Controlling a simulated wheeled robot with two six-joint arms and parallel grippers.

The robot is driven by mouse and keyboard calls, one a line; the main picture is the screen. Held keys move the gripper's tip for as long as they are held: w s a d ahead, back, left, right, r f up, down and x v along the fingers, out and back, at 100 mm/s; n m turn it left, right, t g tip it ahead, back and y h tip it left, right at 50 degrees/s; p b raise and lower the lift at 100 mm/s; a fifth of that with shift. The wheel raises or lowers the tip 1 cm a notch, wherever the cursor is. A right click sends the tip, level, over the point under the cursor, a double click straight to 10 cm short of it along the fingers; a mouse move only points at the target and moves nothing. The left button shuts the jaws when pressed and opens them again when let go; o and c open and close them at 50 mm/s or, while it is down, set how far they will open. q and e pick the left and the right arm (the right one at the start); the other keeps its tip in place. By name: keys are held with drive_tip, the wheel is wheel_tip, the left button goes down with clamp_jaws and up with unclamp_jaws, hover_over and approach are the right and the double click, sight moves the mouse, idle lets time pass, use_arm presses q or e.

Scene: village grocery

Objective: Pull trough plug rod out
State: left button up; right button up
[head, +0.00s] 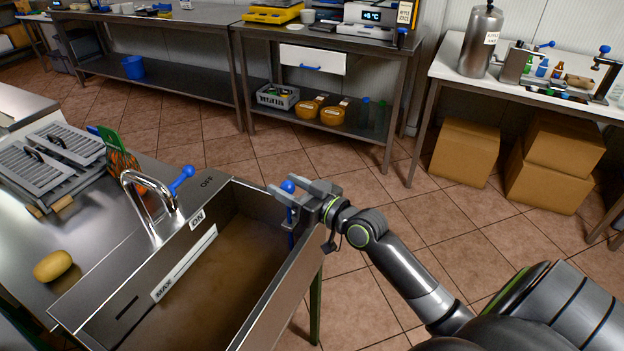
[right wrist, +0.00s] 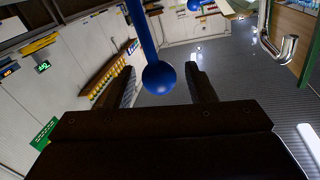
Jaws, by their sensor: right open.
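The trough (head: 172,237) is a steel basin with brownish water at the lower middle of the head view. The plug rod is blue with a round ball knob (head: 288,186); its shaft (head: 291,240) goes down at the trough's right end. In the right wrist view the ball (right wrist: 159,78) is between my fingers, with space on both sides. My right gripper (head: 297,191) is open around the knob and does not visibly grip it. The plug at the rod's lower end is hidden. My left gripper is not in view.
A curved steel tap (head: 146,200) with a blue lever (head: 182,180) stands at the trough's back edge. A yellow oval object (head: 53,266) lies on the steel counter at left. Tiled floor (head: 400,225) is open behind and right of the trough.

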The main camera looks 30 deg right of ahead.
drive_tip(key=v, duration=1.7)
drive_tip(key=shift+p, duration=0.35)
idle(0.5)
